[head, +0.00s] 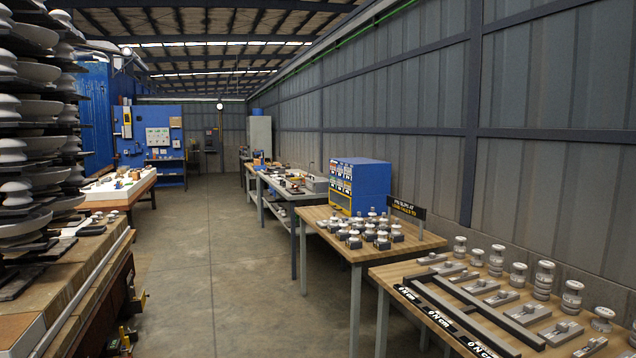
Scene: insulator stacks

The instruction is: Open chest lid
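I cannot make out a chest or a chest lid in the head view. The nearest box-like thing is a blue cabinet (370,183) with rows of small labelled drawers or bins on its front. Neither of my grippers is in view.
Insulator stacks (30,140) stand on a wooden bench (100,245) at the left. Several insulators and metal parts lie on the near right table (390,276). Dark fittings (136,298) stick out below the left bench. The concrete aisle (215,240) between is clear.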

